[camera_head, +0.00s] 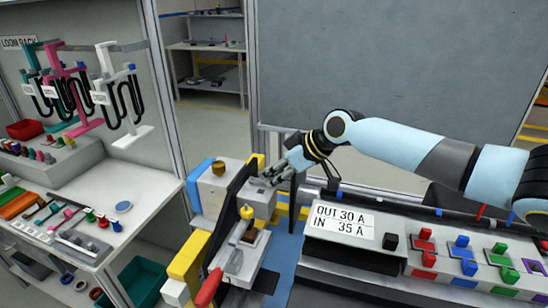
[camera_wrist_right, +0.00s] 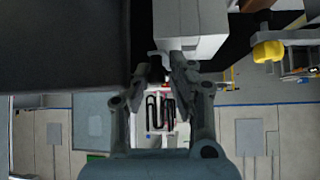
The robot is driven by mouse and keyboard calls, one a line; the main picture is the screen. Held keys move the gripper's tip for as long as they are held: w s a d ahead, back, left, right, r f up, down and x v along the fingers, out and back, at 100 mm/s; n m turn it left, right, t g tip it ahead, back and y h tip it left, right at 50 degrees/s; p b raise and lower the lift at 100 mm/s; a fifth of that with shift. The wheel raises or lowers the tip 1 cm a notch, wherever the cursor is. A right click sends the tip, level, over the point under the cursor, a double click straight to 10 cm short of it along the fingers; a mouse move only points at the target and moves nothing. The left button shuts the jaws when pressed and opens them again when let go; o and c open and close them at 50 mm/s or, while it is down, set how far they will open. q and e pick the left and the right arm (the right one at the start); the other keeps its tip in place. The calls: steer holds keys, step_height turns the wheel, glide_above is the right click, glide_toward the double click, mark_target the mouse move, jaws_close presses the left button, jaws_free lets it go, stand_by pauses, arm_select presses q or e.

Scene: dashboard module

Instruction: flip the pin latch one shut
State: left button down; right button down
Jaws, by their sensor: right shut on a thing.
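My right gripper (camera_head: 272,176) reaches in from the right and is at the top of a light grey block (camera_head: 258,203) on the fixture. In the right wrist view the fingers (camera_wrist_right: 166,70) are close together beside the same grey block (camera_wrist_right: 190,22), shut on a small part at its edge. I take this part to be the pin latch; the fingers hide most of it, so its exact position cannot be told. My left gripper is not in view.
The fixture carries a black upright plate, a yellow knob (camera_head: 247,212) and a red handle (camera_head: 208,288). A panel with an "OUT 30 A / IN 35 A" label (camera_head: 342,221) and coloured blocks is at right. A loom rack (camera_head: 75,85) stands at left.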

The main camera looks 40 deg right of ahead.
steer(key=shift+s+a+m+h, duration=0.2)
steer(key=shift+a+m+h, duration=0.15)
steer(key=shift+m+h, duration=0.35)
steer(key=c, duration=1.3)
jaws_free()
steer(key=shift+o, duration=0.2)
steer(key=v, duration=1.2)
steer(key=shift+f, duration=0.15)
steer(key=shift+s+d, duration=0.15)
